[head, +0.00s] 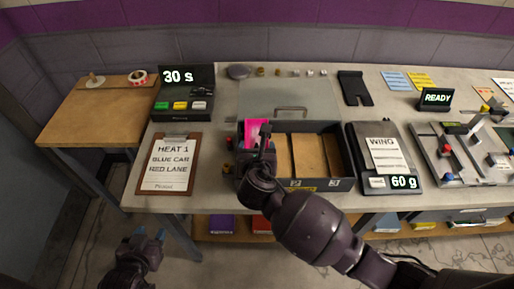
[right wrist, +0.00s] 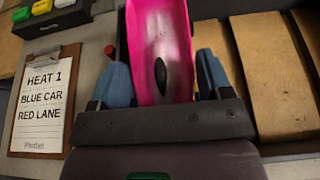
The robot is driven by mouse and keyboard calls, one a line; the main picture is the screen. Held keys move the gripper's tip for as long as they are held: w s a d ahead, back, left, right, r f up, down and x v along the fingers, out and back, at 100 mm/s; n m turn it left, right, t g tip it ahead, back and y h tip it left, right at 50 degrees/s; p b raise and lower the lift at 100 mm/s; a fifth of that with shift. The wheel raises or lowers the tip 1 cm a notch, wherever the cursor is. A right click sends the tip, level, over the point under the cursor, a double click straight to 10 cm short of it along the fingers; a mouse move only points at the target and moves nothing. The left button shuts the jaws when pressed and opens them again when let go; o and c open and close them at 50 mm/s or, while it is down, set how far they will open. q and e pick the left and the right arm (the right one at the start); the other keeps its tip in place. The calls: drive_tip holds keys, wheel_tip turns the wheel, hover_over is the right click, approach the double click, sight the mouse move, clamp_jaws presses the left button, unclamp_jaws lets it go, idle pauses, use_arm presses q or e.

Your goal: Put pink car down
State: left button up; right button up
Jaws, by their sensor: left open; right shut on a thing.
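The pink car (head: 253,128) is in or just over the leftmost compartment of a dark divided tray (head: 345,134); I cannot tell whether it touches the floor of it. My right gripper (head: 265,148) is shut on the pink car, reaching in from the front. In the right wrist view the car's glossy pink body (right wrist: 160,35), with a dark oval spot, stands between the blue fingertips (right wrist: 163,80). Its lower end is hidden by the gripper. My left gripper (head: 150,238) is open and empty, low in front of the table.
The tray's other compartments have bare brown floors (head: 309,155). A clipboard (head: 168,163) reading "HEAT 1 BLUE CAR RED LANE" lies to the left. A scale (head: 403,182) showing 60 g stands right of the tray. A timer box (head: 183,95) reads 30 s. A clear panel with a handle (head: 291,109) lies behind.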

drive_tip(key=o, duration=0.8)
drive_tip(key=shift+s+d+f, duration=0.1)
drive_tip(key=shift+s+f, duration=0.2)
drive_tip(key=shift+f, duration=0.55)
drive_tip(key=shift+r, duration=0.1)
drive_tip(key=shift+w+r, duration=0.1)
drive_tip(key=shift+r, duration=0.15)
drive_tip(key=shift+s+r, duration=0.2)
drive_tip(key=shift+r, duration=0.05)
drive_tip(key=v, duration=0.7)
drive_tip(key=r+v, duration=0.1)
drive_tip(key=v, duration=0.3)
drive_tip(key=shift+r, duration=0.1)
